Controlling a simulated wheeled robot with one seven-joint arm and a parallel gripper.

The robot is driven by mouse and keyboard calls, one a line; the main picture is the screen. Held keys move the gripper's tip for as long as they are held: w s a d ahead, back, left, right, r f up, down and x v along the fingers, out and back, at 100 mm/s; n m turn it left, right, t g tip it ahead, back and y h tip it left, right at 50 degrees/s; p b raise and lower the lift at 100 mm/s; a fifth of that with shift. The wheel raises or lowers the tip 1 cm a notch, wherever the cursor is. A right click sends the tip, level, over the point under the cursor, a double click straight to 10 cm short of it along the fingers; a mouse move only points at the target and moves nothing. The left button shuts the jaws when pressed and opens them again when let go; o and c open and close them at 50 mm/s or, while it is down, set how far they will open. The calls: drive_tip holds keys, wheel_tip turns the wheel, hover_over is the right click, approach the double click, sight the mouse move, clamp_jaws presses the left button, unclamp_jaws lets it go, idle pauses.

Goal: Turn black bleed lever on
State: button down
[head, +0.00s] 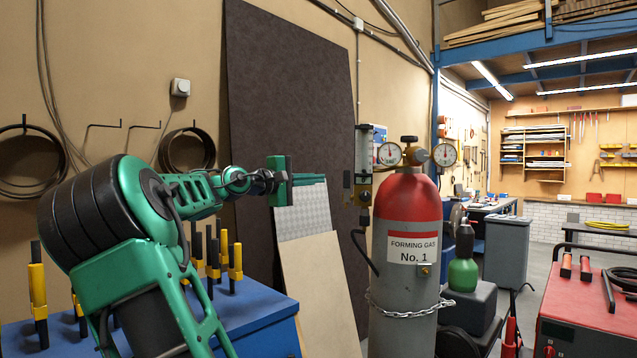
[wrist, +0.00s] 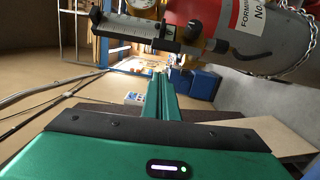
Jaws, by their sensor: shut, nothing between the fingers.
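My green gripper (head: 322,180) is shut and empty, reaching right toward the forming gas cylinder (head: 405,270). In the wrist view its fingers (wrist: 158,90) lie together. A flowmeter (head: 371,140) hangs left of the cylinder's red top, above a brass valve block (head: 364,190). A small dark piece that looks like the black bleed lever (head: 347,182) sits at the block's left, a short way right of my fingertips; I see no contact. The lever's setting is unclear.
Two gauges (head: 389,154) and a black knob top the regulator. A black hose curves below the valve block. A chain (head: 410,305) rings the cylinder. A dark panel (head: 290,100) and lighter boards (head: 318,285) lean behind my gripper. A blue bench (head: 255,315) stands below my arm.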

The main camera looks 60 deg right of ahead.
drive_tip(key=v, duration=0.9)
drive_tip(key=shift+r, duration=0.25)
drive_tip(key=shift+s+f, duration=0.1)
drive_tip(key=s+d+f+t+y, duration=0.2)
drive_tip(key=f+y, duration=0.2)
drive_tip(key=f, duration=0.8)
drive_tip(key=s+d+f+t+y, duration=0.1)
drive_tip(key=s+d+f+y, duration=0.15)
drive_tip(key=f, duration=0.95)
drive_tip(key=a+f+m+t+y, duration=0.2)
drive_tip(key=a+f+y, duration=0.3)
drive_tip(key=a+f, duration=0.55)
drive_tip(key=s+a+f+y, duration=0.2)
drive_tip(key=s+a, duration=0.1)
drive_tip(key=a, duration=0.6)
drive_tip(key=s+a+f+t+y, duration=0.1)
drive_tip(key=s+a, duration=0.3)
drive_tip(key=a, duration=0.5)
drive_tip(key=s+a+f+y, duration=0.3)
drive_tip(key=a+f, duration=0.1)
drive_tip(key=a, duration=0.5)
drive_tip(key=shift+s+m+t, duration=0.3)
drive_tip(key=shift+s, duration=0.1)
